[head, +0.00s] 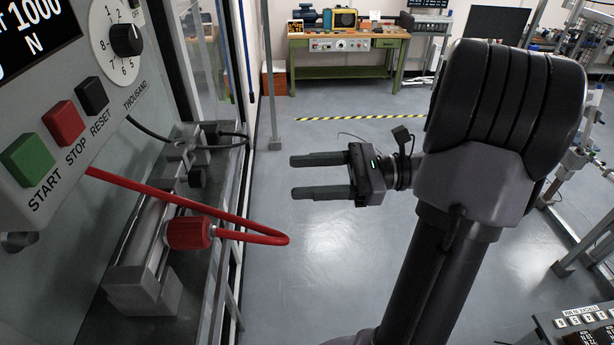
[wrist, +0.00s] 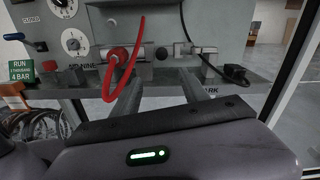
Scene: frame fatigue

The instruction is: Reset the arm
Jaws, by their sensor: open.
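My gripper (head: 318,176) is open and empty in the head view. Its two dark fingers point left toward the machine, with open floor below them. A clear gap separates the fingertips from the red hose loop. In the wrist view my gripper (wrist: 150,95) shows its two fingers reaching toward the machine's ledge. My arm stands at the right of the head view, its large dark joint raised above the gripper.
A control panel with START (head: 28,159), STOP (head: 64,123) and RESET (head: 92,95) buttons and a dial (head: 126,39) is at left. A red hose (head: 270,239) loops outward from the ledge. A green workbench (head: 345,54) stands behind; the middle floor is clear.

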